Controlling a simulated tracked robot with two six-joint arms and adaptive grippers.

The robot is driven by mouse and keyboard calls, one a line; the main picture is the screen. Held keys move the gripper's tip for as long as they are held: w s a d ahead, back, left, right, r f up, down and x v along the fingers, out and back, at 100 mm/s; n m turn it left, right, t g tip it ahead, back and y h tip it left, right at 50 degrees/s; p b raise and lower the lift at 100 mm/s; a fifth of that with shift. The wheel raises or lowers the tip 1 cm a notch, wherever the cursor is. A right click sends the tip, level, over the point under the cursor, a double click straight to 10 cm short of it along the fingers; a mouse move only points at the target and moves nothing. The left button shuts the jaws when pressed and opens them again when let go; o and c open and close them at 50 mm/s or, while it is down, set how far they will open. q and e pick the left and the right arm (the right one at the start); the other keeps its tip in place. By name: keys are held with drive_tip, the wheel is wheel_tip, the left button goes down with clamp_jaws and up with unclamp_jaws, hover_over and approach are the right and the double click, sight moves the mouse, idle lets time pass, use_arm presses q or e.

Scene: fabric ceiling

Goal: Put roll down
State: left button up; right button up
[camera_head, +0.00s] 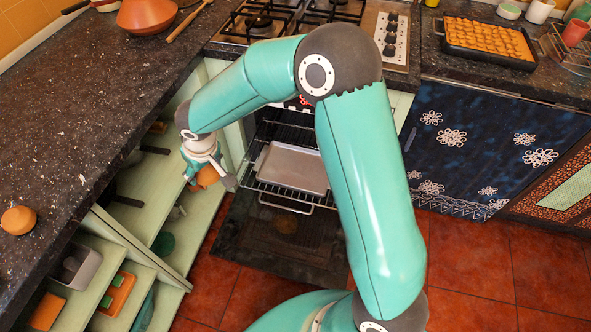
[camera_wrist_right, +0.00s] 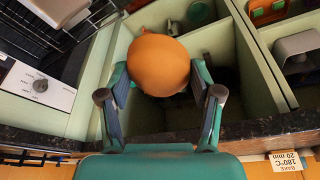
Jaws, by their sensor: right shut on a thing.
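My right gripper (camera_head: 208,177) is shut on a round, orange-brown roll (camera_head: 206,175) in the head view. The roll (camera_wrist_right: 158,65) shows large in the right wrist view, between the two fingers of the gripper (camera_wrist_right: 159,80). It is held in the air in front of the open shelves under the left counter, left of the open oven. Another round roll (camera_head: 18,220) lies on the dark speckled counter (camera_head: 85,110) at the left. My left gripper is not in view.
The oven (camera_head: 275,240) is open, with a metal tray (camera_head: 292,168) on its rack. Open green shelves (camera_head: 165,215) hold several kitchen things. A black pan of baked rolls (camera_head: 487,43) stands on the back right counter. Much of the left counter is clear.

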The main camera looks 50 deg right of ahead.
drive_tip(key=shift+s+d, duration=0.2)
drive_tip(key=shift+d, duration=0.2)
drive_tip(key=shift+d+f, duration=0.1)
drive_tip(key=shift+d, duration=0.15)
drive_tip(key=w+d+f+m+h+b, duration=0.1)
drive_tip(key=w+d+f+m+b, duration=0.1)
drive_tip(key=w+d+f+b, duration=0.45)
drive_tip(key=m+b, duration=0.2)
drive_tip(key=b, duration=1.5)
hover_over(283, 165)
wheel_tip(283, 165, down, 7)
drive_tip(key=f+b, duration=0.1)
drive_tip(key=f, duration=0.5)
drive_tip(key=f+b, duration=0.2)
drive_tip(key=f, duration=0.5)
drive_tip(key=s+f+b, duration=0.1)
drive_tip(key=f+b, duration=0.1)
drive_tip(key=f, duration=0.4)
drive_tip(key=shift+a+f, duration=0.2)
drive_tip(key=shift+a, duration=0.05)
